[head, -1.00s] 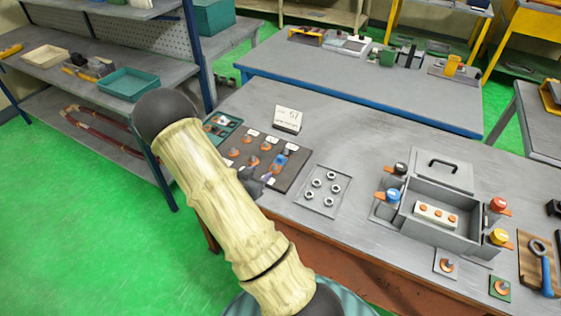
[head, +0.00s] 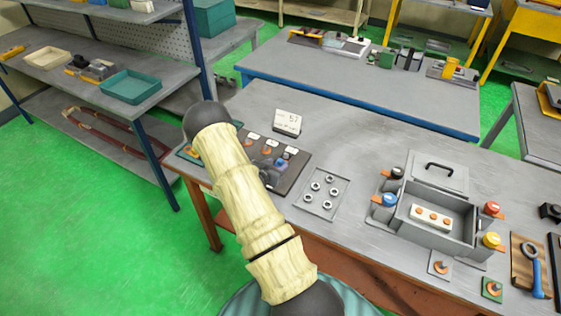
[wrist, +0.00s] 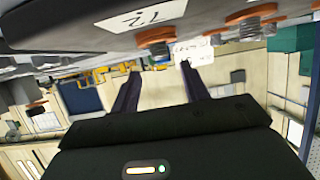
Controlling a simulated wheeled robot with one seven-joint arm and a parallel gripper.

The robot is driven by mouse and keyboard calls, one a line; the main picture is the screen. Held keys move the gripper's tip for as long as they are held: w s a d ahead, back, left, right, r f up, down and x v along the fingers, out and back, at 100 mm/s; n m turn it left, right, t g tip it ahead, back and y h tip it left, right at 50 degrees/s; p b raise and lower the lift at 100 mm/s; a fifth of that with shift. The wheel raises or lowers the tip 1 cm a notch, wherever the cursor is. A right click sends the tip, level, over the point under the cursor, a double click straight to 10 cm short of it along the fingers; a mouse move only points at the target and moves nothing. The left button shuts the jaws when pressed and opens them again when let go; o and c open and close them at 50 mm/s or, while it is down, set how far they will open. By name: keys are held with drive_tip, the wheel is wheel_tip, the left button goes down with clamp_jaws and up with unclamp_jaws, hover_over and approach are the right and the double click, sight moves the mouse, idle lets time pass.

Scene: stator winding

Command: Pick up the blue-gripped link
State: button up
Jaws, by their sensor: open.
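The blue-gripped link shows as a small blue piece (head: 286,155) on the dark board (head: 292,180) at the left of the near bench. Its shape is too small to make out. My arm crosses in front of the board and hides part of it. My gripper (wrist: 158,78) is open in the wrist view, its two dark fingers apart with nothing between them. In the head view only a dark part of my gripper (head: 268,173) shows, close beside the link. I cannot make out the link in the wrist view.
In the wrist view, copper rings with bolts (wrist: 157,37) and a numbered label (wrist: 142,16) lie close above the fingers. A white card (head: 287,122) stands behind the board. A tray of nuts (head: 322,193) and an open grey box (head: 437,215) are to the right.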

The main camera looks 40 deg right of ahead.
sight(280, 160)
idle(0.3)
drive_tip(key=shift+w+p+x, duration=0.15)
drive_tip(key=shift+p+x, duration=0.5)
drive_tip(key=shift+x, duration=0.65)
drive_tip(key=shift+w+p+x, duration=0.15)
drive_tip(key=shift+p+x, duration=0.5)
drive_tip(key=shift+x, duration=0.7)
drive_tip(key=shift+a, duration=0.15)
drive_tip(key=shift+c, duration=0.3)
clamp_jaws()
